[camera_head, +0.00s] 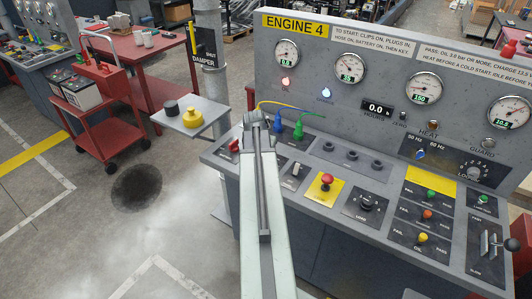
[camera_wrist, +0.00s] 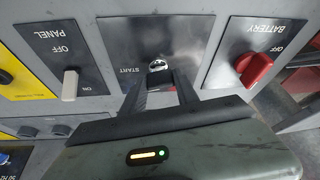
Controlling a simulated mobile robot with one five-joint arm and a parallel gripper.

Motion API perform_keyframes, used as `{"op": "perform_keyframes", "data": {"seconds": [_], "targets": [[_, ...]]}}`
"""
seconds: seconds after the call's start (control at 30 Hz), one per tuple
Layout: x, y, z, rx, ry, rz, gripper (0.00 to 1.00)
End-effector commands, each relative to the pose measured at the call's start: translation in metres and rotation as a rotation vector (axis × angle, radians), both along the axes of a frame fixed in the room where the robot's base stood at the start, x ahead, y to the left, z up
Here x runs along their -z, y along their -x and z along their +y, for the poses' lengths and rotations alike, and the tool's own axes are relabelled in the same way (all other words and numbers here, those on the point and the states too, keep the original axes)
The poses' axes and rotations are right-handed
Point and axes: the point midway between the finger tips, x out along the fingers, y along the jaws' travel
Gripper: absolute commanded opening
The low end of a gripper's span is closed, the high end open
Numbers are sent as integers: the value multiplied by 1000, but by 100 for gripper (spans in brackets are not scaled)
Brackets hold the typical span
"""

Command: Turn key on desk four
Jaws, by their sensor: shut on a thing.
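Desk four (camera_head: 318,88) carries the yellow ENGINE 4 label (camera_head: 294,25). In the wrist view a small metal key switch (camera_wrist: 158,66) sits on the dark START plate (camera_wrist: 128,38). My gripper (camera_wrist: 161,78) reaches over this plate, its two dark fingers closed in on the key from both sides. The fingers hide the key's lower part, and its turn angle is hard to read. In the head view my arm covers the key and the gripper.
The red BATTERY switch (camera_wrist: 254,68) and white PANEL switch (camera_wrist: 70,84) flank the key closely. A red emergency button (camera_head: 327,179) and several knobs fill the desk. Blue and green plugs (camera_head: 298,129) stand behind. A side shelf (camera_head: 190,118) juts out left.

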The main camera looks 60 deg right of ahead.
Motion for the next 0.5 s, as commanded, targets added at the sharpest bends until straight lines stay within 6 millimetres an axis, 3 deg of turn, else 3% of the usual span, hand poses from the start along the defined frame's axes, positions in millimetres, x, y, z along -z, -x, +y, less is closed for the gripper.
{"op": "perform_keyframes", "data": {"seconds": [0.17, 0.2, 0.27, 0.5], "targets": [[1, 2, 2, 1, -6, 4, 0], [1, 2, 2, 1, -6, 4, 39], [1, 1, 2, 0, -5, 3, 56], [1, 0, 1, -1, -4, 2, 58]]}}
